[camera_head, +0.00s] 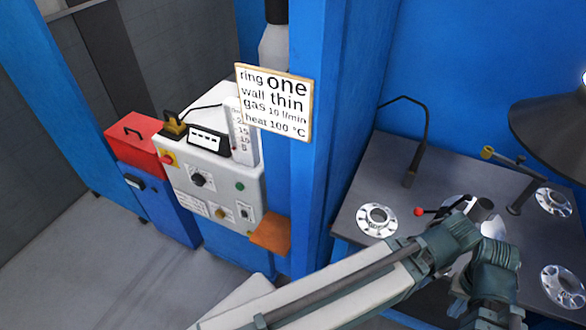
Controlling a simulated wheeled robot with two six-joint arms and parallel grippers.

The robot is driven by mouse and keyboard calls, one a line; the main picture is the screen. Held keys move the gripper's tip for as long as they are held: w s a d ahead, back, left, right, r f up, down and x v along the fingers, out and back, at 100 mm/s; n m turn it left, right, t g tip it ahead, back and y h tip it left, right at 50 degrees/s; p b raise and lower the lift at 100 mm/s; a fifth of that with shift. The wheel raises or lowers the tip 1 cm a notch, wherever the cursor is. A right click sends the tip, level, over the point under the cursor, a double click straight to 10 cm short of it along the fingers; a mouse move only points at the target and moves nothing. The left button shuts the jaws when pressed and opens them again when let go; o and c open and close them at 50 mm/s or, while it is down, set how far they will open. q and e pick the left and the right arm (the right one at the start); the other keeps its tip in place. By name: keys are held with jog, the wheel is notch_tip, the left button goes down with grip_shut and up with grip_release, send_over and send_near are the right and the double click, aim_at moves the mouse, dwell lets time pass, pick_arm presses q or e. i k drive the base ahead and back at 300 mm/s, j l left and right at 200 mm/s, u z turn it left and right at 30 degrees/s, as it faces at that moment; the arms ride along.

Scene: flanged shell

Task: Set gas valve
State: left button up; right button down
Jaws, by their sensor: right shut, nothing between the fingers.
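A grey-white control cabinet (205,185) stands left of the blue post. A card (274,102) on the post reads ring one, wall thin, gas 10 l/min, heat 100 °C. My right gripper (481,211) is shut and empty over the dark bench, far right of the cabinet and partly hidden by my arm. My left gripper is out of view.
A red box (134,140) on a blue cabinet stands at left. The blue post (318,190) separates the control cabinet from the dark bench (375,165).

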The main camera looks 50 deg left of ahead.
aim_at(221, 214)
jog(key=k+l, duration=0.15)
jog(key=k, duration=0.2)
jog(key=k+l, duration=0.15)
jog(key=k, duration=0.25)
jog(key=u, duration=1.7)
jog(key=z, duration=1.65)
jog(key=i+j, duration=0.15)
jog(key=i, duration=0.25)
jog(key=i+j, duration=0.15)
jog(key=i, duration=0.2)
jog(key=u, duration=1.35)
